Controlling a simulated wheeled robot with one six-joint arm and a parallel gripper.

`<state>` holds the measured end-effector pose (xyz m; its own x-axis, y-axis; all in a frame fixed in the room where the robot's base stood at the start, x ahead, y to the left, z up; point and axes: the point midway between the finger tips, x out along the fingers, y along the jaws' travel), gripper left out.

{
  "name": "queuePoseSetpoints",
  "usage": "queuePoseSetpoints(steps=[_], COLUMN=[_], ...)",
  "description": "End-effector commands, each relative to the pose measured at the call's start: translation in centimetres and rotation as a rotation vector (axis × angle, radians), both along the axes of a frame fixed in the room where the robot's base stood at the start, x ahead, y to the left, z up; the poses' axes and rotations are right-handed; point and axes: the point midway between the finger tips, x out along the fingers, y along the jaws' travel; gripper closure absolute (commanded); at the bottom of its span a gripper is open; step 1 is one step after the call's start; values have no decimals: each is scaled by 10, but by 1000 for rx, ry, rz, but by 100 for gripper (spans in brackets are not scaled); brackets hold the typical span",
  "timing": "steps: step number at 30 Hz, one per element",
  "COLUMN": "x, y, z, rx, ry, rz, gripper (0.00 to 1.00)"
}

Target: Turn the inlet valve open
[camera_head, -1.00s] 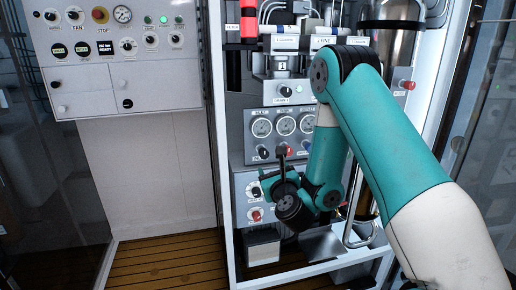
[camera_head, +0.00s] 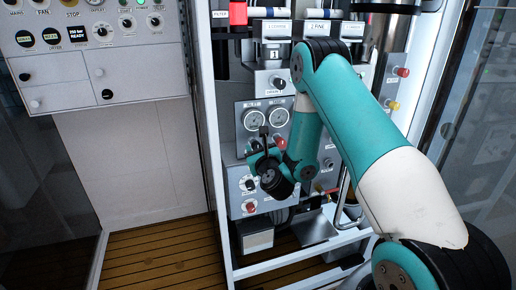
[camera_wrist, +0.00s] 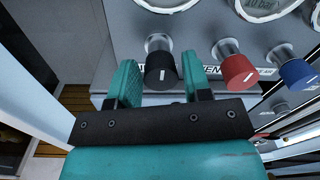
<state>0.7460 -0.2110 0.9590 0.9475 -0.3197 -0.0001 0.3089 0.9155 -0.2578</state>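In the wrist view, a black knob (camera_wrist: 160,66) with a white mark on its face sits on the grey panel under a gauge. The two teal fingers of my gripper (camera_wrist: 160,82) stand on either side of it, with narrow gaps, and I see no clear contact. A red knob (camera_wrist: 238,70) and a blue knob (camera_wrist: 297,73) are to its right. The label below the knobs is partly covered.
A lower panel with a black knob (camera_head: 249,185) and a red knob (camera_head: 250,207) lies beneath the gripper. The white rack frame (camera_head: 212,150) edges the left side. A control box (camera_head: 95,50) hangs further left. The wooden floor (camera_head: 160,255) is clear.

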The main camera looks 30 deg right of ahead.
Motion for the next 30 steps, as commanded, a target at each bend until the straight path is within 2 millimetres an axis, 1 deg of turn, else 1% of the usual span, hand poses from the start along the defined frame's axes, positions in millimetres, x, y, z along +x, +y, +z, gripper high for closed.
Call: queuePoseSetpoints(steps=[1, 4, 5, 11, 17, 23, 30], x=[0, 0, 0, 0, -1, -1, -1], y=[0, 0, 0, -1, -2, -2, -2], z=[0, 0, 0, 0, -1, -2, -2], rx=[0, 0, 0, -6, -59, -183, -398], ry=[0, 0, 0, 3, 18, 54, 114], rz=[0, 0, 0, -1, -2, -2, -3], gripper=[67, 90, 91, 91, 91, 91, 91])
